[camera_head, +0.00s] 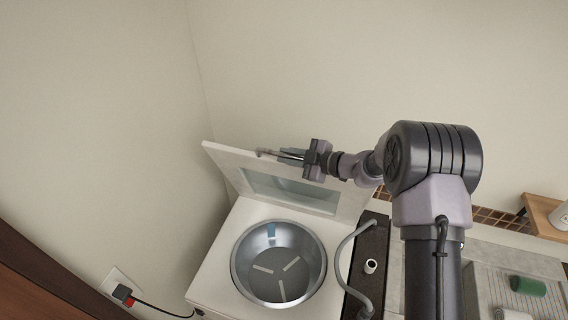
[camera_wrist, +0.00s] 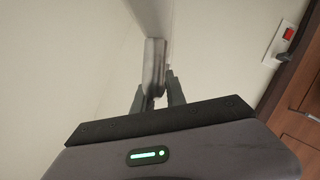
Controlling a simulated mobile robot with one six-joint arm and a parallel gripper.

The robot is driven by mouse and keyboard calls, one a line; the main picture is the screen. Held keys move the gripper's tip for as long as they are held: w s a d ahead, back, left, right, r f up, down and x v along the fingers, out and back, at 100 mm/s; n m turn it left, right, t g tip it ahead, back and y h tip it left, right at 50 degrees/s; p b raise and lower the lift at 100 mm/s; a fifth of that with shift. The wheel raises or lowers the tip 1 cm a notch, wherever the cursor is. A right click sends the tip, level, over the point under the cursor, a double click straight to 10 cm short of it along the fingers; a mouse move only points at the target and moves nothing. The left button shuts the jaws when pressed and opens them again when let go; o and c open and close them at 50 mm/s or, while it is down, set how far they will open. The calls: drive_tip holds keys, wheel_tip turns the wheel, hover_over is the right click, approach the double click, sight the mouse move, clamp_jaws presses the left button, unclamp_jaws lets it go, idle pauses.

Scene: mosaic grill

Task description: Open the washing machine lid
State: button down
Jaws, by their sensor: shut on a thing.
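The washing machine (camera_head: 215,272) is a white top-loader with a round metal drum (camera_head: 279,264) that shows open in the head view. Its lid (camera_head: 340,203), white with a glass window, is raised and stands tilted up at the back of the machine. My gripper (camera_head: 272,155) is at the lid's upper edge in the head view. In the wrist view my gripper (camera_wrist: 158,92) is shut on a grey edge piece of the lid (camera_wrist: 154,62), with one finger on each side of it. The contact is small in the head view.
A grey hose (camera_head: 343,255) and a dark panel lie right of the drum. A wall socket with a plug (camera_head: 122,292) is at the lower left. A counter with a green item (camera_head: 527,286) and a wooden shelf (camera_head: 545,212) are at the right. Bare walls stand behind the lid.

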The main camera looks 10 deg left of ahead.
drive_tip(key=shift+w+d+r, duration=0.1)
drive_tip(key=shift+w+r, duration=0.05)
drive_tip(key=shift+w, duration=0.5)
drive_tip(key=shift+w+d+r, duration=0.1)
drive_tip(key=shift+w+r, duration=0.05)
drive_tip(key=shift+w, duration=0.45)
drive_tip(key=c, duration=1.5)
unclamp_jaws()
drive_tip(key=shift+c, duration=0.2)
drive_tip(key=shift+o, duration=0.9)
drive_tip(key=shift+w, duration=0.2)
drive_tip(key=shift+s, duration=0.1)
drive_tip(key=shift+s+d, duration=0.1)
drive_tip(key=b+v, duration=0.3)
drive_tip(key=v, duration=1.4)
